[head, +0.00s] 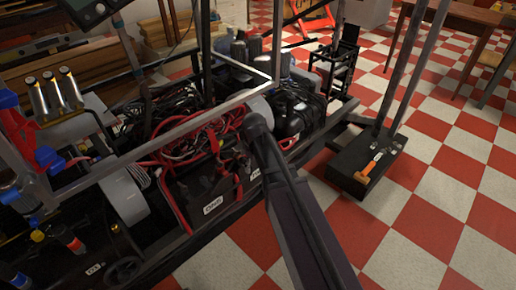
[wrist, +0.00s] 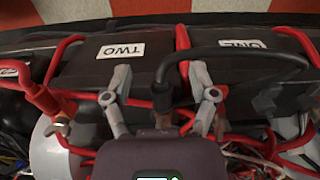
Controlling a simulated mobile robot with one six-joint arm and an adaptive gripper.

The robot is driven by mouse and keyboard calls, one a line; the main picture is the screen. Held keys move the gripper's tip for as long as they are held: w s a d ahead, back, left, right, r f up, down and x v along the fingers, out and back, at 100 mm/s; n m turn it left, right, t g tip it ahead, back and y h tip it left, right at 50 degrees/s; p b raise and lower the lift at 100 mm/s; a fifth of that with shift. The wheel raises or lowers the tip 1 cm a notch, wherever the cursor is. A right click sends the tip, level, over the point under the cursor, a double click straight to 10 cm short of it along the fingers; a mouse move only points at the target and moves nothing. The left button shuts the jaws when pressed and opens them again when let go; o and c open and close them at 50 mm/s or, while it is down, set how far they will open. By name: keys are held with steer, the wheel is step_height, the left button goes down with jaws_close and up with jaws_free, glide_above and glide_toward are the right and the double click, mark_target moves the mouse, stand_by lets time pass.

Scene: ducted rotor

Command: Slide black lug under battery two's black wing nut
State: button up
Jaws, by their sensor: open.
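In the wrist view, battery two (wrist: 80,75) is a dark case with a white label reading TWO, upside down. My gripper (wrist: 161,74) is open, its two grey fingers apart. Between them a black cable end with a black sleeve (wrist: 162,97) points toward the gripper body, with a coppery part below it, likely the black lug. I cannot tell whether the fingers touch it. Its cable arches right over battery one (wrist: 235,65). A metal wing nut (wrist: 60,129) sits by a red-sleeved lead at left. I cannot make out battery two's black wing nut.
Red cables (wrist: 182,50) run between and around the batteries. Another metal wing nut (wrist: 266,100) is at right. The cart's frame bar (head: 200,115) crosses near the batteries. An orange-handled hammer (head: 370,166) lies on a black base. Checkered floor (head: 430,230) is open at right.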

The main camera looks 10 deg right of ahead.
steer(key=w+d+r+p, duration=0.1)
steer(key=w+d+r, duration=0.1)
steer(key=w+d, duration=0.2)
steer(key=shift+w+d, duration=0.25)
steer(key=shift+d, duration=1.05)
steer(key=s+r+m+p, duration=0.1)
steer(key=s+m+p, duration=0.1)
steer(key=s, duration=0.6)
steer(key=s+d+r+m+p, duration=0.1)
steer(key=s+r+m, duration=0.1)
steer(key=s+m, duration=0.3)
steer(key=s, duration=0.3)
steer(key=shift+s+r+p, duration=0.2)
steer(key=shift+s+p, duration=0.1)
steer(key=shift+p, duration=0.1)
